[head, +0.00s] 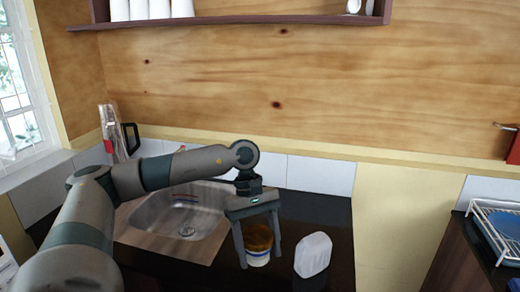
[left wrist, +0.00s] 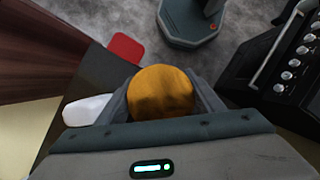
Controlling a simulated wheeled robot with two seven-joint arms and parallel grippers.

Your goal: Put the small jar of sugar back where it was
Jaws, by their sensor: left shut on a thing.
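The small jar (head: 258,246) has a brown-orange lid and a pale body with a blue band. It is upright at the dark counter (head: 325,228), between the two fingers of my left gripper (head: 259,258). In the left wrist view its round orange lid (left wrist: 162,92) lies between the fingers, and the gripper is shut on it. I cannot tell whether the jar's base touches the counter. My right gripper is in neither view.
A metal sink (head: 175,222) is to the left. A shelf (head: 240,19) hangs above. A stove (left wrist: 285,60) shows in the wrist view.

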